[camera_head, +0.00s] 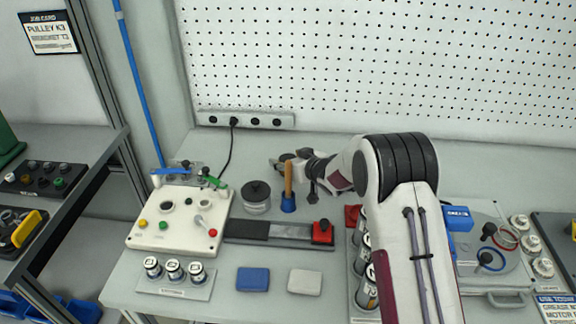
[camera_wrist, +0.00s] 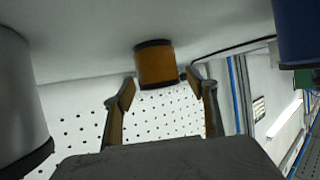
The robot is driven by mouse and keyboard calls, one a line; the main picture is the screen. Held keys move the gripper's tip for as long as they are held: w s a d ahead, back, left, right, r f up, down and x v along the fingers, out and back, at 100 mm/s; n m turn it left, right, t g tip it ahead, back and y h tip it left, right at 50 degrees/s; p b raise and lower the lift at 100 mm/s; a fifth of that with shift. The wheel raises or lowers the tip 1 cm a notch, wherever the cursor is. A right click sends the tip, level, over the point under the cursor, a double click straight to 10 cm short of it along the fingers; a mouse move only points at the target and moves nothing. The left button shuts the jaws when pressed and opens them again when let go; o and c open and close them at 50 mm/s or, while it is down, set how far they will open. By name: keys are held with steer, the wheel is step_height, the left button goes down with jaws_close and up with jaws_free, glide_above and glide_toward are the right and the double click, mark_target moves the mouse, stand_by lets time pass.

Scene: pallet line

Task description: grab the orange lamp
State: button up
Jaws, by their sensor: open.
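The orange lamp, an orange cylinder with dark bands at both ends (camera_wrist: 156,64), stands at the upper middle of the wrist view, which is upside down. My gripper (camera_wrist: 160,82) has its two fingers apart, one on each side of the lamp's lower picture edge. It appears empty; whether the fingers touch the lamp I cannot tell. In the head view my gripper (camera_head: 279,162) is low over the back of the bench, pointing left.
In the wrist view, a grey cylinder (camera_wrist: 18,100) and a blue one (camera_wrist: 298,35) flank the lamp. The pegboard (camera_head: 380,60) rises behind.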

mark_target(288, 158)
stand_by(0.3)
steer(key=c, duration=1.2)
steer(key=shift+c, duration=0.2)
steer(key=shift+r, duration=0.15)
steer(key=shift+r, duration=4.9)
